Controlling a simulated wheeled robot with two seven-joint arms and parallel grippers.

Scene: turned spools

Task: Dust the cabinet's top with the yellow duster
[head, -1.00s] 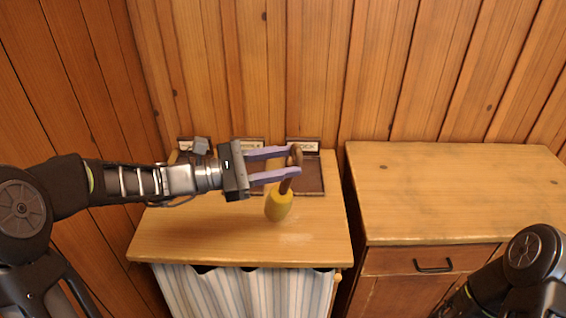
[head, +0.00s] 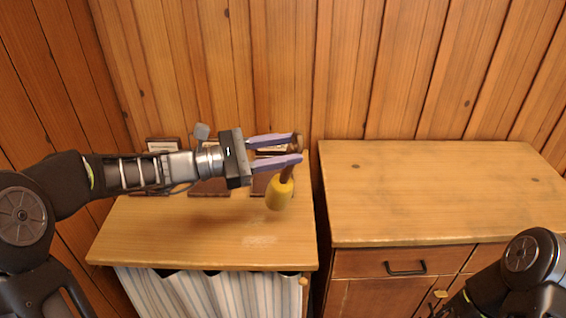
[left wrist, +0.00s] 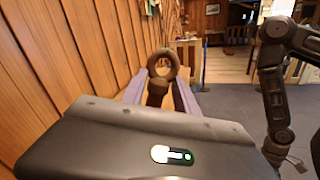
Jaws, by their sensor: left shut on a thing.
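The yellow duster (head: 279,194) hangs from my left gripper (head: 297,149), its yellow head down and slightly tilted. The gripper is shut on its brown handle, whose ring-shaped end shows between the fingers in the left wrist view (left wrist: 161,66). The duster appears above the right part of the curtained counter, left of the cabinet. The cabinet (head: 430,190) stands at the right. Its pale wooden top is bare, with faint darker smudges. My right arm shows at the lower right in the head view; its gripper is not clearly seen.
The counter (head: 190,230) has a striped curtain (head: 210,295) in front and dark trays with labels at its back, partly hidden by my left arm. A narrow gap separates counter and cabinet. A plank wall (head: 350,70) runs behind both.

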